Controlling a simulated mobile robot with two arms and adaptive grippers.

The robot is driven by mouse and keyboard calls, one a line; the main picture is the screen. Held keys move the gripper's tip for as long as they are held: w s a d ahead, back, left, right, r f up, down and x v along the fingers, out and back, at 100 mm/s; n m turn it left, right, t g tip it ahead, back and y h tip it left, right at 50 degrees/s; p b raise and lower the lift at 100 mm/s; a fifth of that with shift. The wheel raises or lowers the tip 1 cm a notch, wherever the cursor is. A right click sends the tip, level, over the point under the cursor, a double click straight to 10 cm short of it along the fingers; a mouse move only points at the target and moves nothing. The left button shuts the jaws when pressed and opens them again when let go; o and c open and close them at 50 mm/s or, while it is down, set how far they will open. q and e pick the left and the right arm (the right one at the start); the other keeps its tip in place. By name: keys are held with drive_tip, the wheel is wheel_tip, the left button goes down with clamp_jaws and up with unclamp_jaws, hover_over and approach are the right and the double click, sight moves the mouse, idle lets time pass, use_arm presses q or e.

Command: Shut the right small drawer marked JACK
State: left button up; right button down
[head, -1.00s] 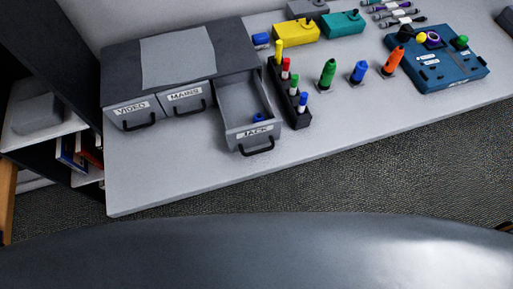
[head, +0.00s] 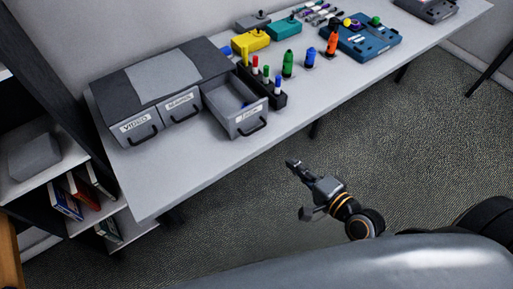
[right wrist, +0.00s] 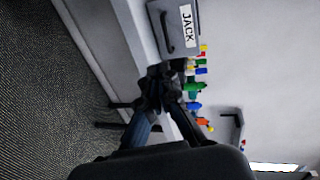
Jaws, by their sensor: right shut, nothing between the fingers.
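The grey drawer marked JACK (head: 248,118) is pulled out at the right end of the grey drawer unit (head: 205,58). A small blue thing lies inside it. My right gripper (head: 293,165) is shut and empty, in front of the table edge and to the lower right of the drawer, apart from it in the head view. In the right wrist view, the JACK drawer front (right wrist: 178,28) with its dark handle shows just beyond the shut fingertips (right wrist: 165,76). I cannot tell the exact gap there. My left gripper is not in view.
The VIDEO drawer (head: 136,128) and MAINS drawer (head: 181,108) look shut. A black rack (head: 277,100) of coloured plugs stands close beside the JACK drawer's right side. Green, blue and orange connectors stand farther right. The table front (head: 190,185) is clear.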

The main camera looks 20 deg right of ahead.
drive_tip(key=r, duration=0.1)
drive_tip(key=p, duration=0.3)
approach(256, 130)
drive_tip(key=x, duration=0.5)
drive_tip(key=shift+w+f, duration=0.2)
drive_tip(key=shift+w, duration=0.1)
drive_tip(key=shift+w+a+f, duration=0.2)
drive_tip(key=shift+w+a, duration=0.1)
drive_tip(key=shift+w, duration=0.25)
drive_tip(key=shift+w+a, duration=0.15)
drive_tip(key=shift+w, duration=0.3)
drive_tip(key=r+b+x, duration=0.1)
drive_tip(key=x, duration=0.4)
drive_tip(key=r+b+x, duration=0.1)
drive_tip(key=x, duration=0.4)
drive_tip(key=r+x, duration=0.1)
drive_tip(key=x, duration=0.4)
drive_tip(key=shift+w+a+r+b, duration=0.25)
drive_tip(key=shift+w+b, duration=0.15)
drive_tip(key=shift+w, duration=0.15)
drive_tip(key=shift+r, duration=0.2)
drive_tip(key=shift+r, duration=0.15)
